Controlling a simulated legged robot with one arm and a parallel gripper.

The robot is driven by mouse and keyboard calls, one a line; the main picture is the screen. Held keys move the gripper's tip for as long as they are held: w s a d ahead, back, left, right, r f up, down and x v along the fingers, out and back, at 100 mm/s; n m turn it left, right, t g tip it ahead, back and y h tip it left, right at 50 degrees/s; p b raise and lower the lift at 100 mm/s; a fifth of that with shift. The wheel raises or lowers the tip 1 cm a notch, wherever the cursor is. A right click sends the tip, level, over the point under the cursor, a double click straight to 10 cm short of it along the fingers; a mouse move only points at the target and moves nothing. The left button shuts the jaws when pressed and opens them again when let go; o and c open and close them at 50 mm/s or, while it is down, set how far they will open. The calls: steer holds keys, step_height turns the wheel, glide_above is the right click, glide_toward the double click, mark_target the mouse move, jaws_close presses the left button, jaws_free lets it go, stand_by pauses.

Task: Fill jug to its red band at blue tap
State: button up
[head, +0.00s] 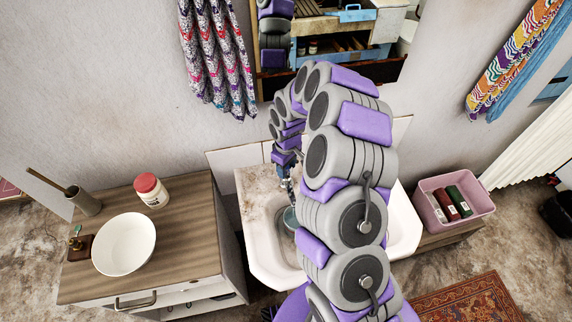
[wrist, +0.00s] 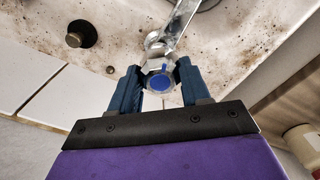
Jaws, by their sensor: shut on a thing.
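My gripper (wrist: 158,72) has its two dark blue fingers on either side of the blue-capped tap knob (wrist: 160,83) and is shut on it. The chrome spout runs from the knob up and to the right over the stained basin in the wrist view. In the head view my gripper (head: 285,178) is small and partly hidden at the back of the white basin (head: 262,258). A grey-green vessel, probably the jug (head: 290,217), stands in the basin below it, partly covered by my arm. Its red band, the water level and any stream cannot be made out.
A wooden cabinet (head: 180,240) at left carries a white bowl (head: 124,244), a red-lidded jar (head: 151,190) and a brush holder (head: 84,201). A pink tub (head: 430,200) with bottles stands at right. A mirror hangs above the basin. A patterned rug (head: 470,303) lies at lower right.

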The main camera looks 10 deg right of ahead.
steer(key=shift+w+r, duration=0.1)
steer(key=shift+w, duration=0.05)
steer(key=o, duration=1.1)
steer(key=shift+c, duration=0.2)
step_height(320, 180, up, 17)
steer(key=p, duration=0.2)
steer(key=shift+r, duration=0.1)
